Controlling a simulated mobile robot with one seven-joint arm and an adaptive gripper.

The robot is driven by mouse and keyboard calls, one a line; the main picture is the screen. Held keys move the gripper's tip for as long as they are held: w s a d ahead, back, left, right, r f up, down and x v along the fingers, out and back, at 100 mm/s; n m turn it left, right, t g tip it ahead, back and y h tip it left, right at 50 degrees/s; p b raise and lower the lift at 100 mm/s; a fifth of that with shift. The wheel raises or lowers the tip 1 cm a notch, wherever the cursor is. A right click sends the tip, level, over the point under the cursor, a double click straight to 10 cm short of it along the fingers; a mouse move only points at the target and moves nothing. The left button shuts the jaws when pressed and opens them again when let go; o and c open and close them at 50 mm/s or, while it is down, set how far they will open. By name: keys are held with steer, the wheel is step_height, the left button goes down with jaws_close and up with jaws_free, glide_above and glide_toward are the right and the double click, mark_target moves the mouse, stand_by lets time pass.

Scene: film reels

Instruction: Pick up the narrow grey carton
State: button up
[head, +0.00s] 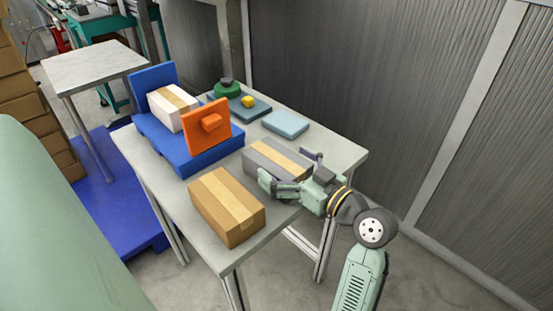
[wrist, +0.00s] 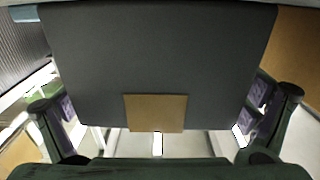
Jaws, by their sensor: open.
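The narrow grey carton (head: 262,160) lies on the table in the head view, with a tan tape strip along its top. In the wrist view the grey carton (wrist: 160,60) fills the middle, and the end of its tape strip shows low on the near face. My gripper (head: 290,172) is at the carton's near right end, its fingers open. In the wrist view the gripper's fingers (wrist: 158,112) stand to the left and right of the carton's face. I cannot tell whether either finger touches it.
A brown carton (head: 227,206) stands close beside the grey one, at the table's front. A blue fixture (head: 176,145) with a white carton (head: 172,105) and an orange plate (head: 207,128) is behind. A light blue flat box (head: 285,124) lies farther back. Bare tabletop (head: 335,150) shows at right.

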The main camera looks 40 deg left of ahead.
mark_target(284, 162)
steer(key=shift+a, duration=0.15)
steer(key=shift+c, duration=0.5)
steer(key=c, duration=1.4)
step_height(284, 162, up, 10)
steer(key=shift+b, duration=0.5)
